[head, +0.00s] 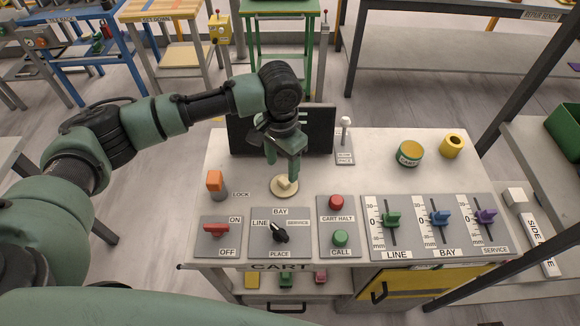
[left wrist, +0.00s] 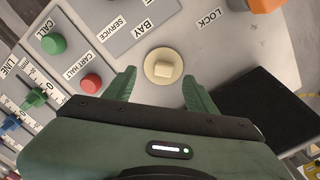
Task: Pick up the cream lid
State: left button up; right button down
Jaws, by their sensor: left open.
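My right gripper is not in view.
The dial panel (head: 280,233) and button panel (head: 339,222) are in front. A dark screen (head: 313,125) stands behind, with a white-knobbed lever (head: 345,140) beside it. A green tin (head: 410,154) and yellow ring (head: 452,146) are farther right.

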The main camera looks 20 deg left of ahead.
aim_at(284, 180)
pick_arm(q)
jog(key=shift+w+f, duration=0.15)
jog(key=shift+w, duration=0.25)
jog(key=shift+w+f, duration=0.15)
jog(key=shift+f, duration=0.2)
notch_tip(284, 180, down, 3)
jog(key=shift+a+f+p, duration=0.1)
jog(key=shift+f+p, duration=0.1)
jog(key=shift+p, duration=0.9)
jog(key=f, duration=0.3)
jog(key=shift+w+f, duration=0.1)
jog(key=shift+w, duration=0.1)
jog(key=shift+s, duration=0.1)
jog(key=c, duration=1.2)
grip_shut()
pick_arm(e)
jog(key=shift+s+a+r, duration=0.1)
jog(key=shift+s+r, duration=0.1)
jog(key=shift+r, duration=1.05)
